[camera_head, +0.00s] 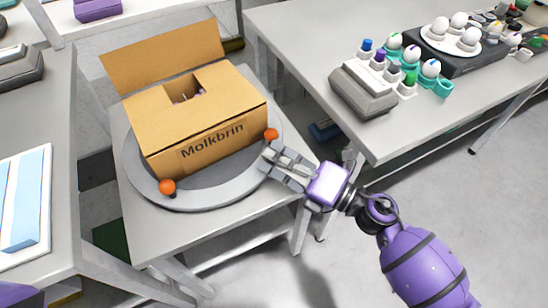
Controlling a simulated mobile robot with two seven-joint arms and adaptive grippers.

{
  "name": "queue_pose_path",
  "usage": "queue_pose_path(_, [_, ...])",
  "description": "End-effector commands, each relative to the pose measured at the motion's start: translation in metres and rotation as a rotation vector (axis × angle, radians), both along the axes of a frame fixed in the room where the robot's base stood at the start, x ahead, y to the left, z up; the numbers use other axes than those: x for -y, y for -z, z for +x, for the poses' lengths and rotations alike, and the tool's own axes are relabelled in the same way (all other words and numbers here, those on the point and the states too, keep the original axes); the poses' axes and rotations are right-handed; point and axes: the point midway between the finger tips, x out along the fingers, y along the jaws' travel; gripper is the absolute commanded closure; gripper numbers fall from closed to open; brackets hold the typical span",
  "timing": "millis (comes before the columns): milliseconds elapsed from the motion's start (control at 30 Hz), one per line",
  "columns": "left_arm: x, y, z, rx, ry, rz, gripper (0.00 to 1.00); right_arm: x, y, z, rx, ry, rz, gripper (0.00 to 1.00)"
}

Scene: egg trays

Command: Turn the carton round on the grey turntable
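A brown cardboard carton (225,110) marked "Molkbrin" stands upright on the round grey turntable (190,196). One of its flaps is raised at the back, and a gap in its top shows something small inside. The turntable has an orange knob (167,187) at its front left and another orange knob (271,134) at its right rim. My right gripper (266,159) is at the turntable's right rim, just below the right knob. I cannot tell whether it touches the knob or how far its fingers are apart. My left gripper is not in view.
The right table (300,40) bears a grey device (362,92), coloured pens, and eggs in teal and white holders. The left table (57,130) bears a tray with light blue items (22,205). A narrow gap separates the turntable's table from the right table.

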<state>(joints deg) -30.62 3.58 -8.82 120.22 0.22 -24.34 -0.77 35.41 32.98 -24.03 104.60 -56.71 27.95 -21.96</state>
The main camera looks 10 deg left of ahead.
Motion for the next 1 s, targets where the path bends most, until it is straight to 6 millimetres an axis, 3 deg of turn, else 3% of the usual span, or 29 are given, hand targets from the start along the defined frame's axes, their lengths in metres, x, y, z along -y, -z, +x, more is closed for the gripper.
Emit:
queue_pose_path(300, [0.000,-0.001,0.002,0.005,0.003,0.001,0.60,0.000,-0.063,0.000,0.011,-0.005,-0.001,1.00])
queue_pose_path(500, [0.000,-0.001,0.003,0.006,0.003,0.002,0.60,-0.001,-0.089,0.000,0.007,-0.003,0.000,1.00])
queue_pose_path(867, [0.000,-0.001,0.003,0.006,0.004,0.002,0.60,0.002,-0.095,0.000,-0.020,0.021,0.025,1.00])
queue_pose_path(1000, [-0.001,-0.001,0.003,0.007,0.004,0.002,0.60,0.024,-0.083,0.004,-0.176,0.182,0.164,1.00])
